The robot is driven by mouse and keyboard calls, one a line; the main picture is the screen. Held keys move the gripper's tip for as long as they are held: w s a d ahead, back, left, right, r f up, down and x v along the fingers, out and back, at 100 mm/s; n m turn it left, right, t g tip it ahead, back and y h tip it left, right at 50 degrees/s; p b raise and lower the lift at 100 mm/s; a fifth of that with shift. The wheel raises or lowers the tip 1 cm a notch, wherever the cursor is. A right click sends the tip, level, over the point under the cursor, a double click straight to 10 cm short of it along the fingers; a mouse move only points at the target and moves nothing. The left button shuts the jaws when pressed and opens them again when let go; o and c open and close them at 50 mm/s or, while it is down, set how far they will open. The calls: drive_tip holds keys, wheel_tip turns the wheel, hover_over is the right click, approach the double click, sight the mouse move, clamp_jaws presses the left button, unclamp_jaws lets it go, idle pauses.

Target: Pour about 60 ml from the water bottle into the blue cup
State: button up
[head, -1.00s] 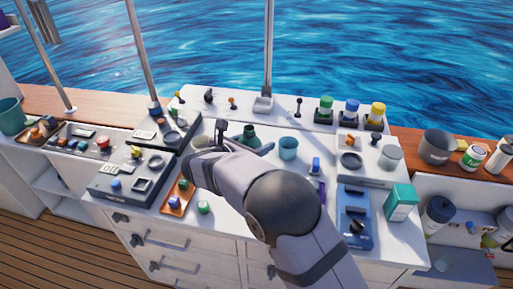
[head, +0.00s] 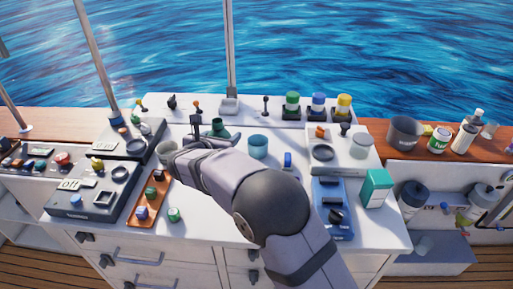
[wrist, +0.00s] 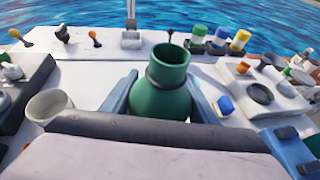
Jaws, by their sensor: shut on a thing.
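A green bottle (wrist: 160,105) with an open mouth stands about upright between the blue-grey fingers of my gripper (wrist: 162,82). My gripper is shut on its body. In the head view only the bottle's upper part (head: 218,127) shows, as my arm covers the rest, so I cannot tell whether its base touches the counter. A light teal-blue cup (head: 258,146) stands upright on the white counter just right of the bottle and apart from it. Its contents cannot be made out. I cannot make out this cup in the wrist view.
A grey-beige cup (head: 166,151) stands left of the bottle, close to my wrist. A brown tray (head: 140,220) with small items is at front left. A blue-topped item (head: 288,159) stands right of the teal-blue cup. Control panels flank the counter. A green-white box (head: 377,188) is at right.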

drive_tip(key=w+f+n+y+b, duration=0.1)
drive_tip(key=w+n+y+b, duration=0.1)
drive_tip(key=b, duration=0.2)
drive_tip(key=w+f+n+y+b, duration=0.2)
drive_tip(key=y+b, duration=0.1)
drive_tip(key=w+f+n+y+b, duration=0.2)
drive_tip(key=b, duration=0.2)
drive_tip(key=shift+w+f+n+g+y+b, duration=0.15)
drive_tip(key=shift+w+n+g+y+b, duration=0.15)
drive_tip(key=shift+b, duration=0.05)
drive_tip(key=shift+r+p, duration=0.2)
drive_tip(key=shift+p, duration=0.25)
